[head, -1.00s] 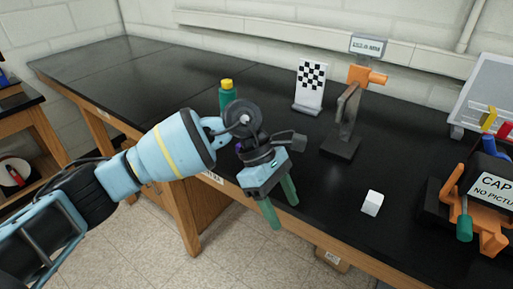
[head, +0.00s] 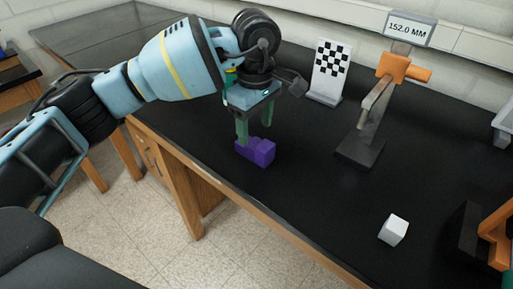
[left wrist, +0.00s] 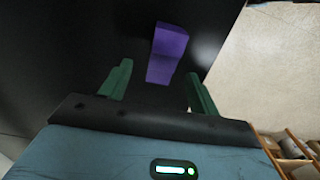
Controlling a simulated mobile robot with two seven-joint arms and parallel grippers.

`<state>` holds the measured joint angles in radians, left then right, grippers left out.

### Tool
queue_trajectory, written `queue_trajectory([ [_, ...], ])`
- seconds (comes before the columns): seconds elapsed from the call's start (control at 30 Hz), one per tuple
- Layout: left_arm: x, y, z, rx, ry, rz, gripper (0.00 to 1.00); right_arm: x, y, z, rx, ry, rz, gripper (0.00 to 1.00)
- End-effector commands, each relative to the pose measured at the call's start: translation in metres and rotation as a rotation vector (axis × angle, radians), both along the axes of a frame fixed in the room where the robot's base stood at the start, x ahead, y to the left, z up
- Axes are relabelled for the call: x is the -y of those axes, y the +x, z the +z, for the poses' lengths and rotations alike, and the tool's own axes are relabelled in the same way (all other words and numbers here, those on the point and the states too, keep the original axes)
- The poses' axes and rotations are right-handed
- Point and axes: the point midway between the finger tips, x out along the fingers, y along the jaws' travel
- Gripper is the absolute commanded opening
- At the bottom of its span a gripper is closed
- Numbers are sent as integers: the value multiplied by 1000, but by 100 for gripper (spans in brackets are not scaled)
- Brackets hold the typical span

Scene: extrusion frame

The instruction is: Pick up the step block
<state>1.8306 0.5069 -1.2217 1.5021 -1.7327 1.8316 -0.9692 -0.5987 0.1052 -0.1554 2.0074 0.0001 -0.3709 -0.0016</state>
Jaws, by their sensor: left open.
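The purple step block (head: 258,152) sits on the black table near its front edge. It also shows in the left wrist view (left wrist: 168,50), ahead of and between the green fingers. My left gripper (head: 256,133) is directly above and behind the block in the head view, with its fingers pointing down. In the left wrist view the left gripper (left wrist: 158,88) is open, and one finger stands apart on each side of the block. Whether the fingertips reach down beside the block is hard to tell. My right gripper is not in view.
A white cube (head: 393,229) lies to the right on the table (head: 310,200). A grey stand with an orange clamp (head: 392,68) and a sign reading 152.0 MM stands behind, beside a checkered board (head: 330,65). An orange device (head: 497,235) is at the right edge.

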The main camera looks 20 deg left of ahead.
Motion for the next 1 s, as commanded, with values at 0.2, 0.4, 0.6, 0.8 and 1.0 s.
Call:
queue_trajectory([
  [0.2, 0, -1, -7, 0, -1, 0, 62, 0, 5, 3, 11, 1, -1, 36],
  [0.4, -1, -7, -33, -1, -1, -1, 62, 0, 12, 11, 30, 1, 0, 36],
  [0.6, 0, -6, -52, 0, -2, -1, 62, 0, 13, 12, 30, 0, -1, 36],
  [0.8, 0, -6, -54, 2, -2, -1, 62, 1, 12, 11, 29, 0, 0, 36],
  [1.0, -1, -6, -54, 2, -2, 0, 42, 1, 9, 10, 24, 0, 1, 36],
])
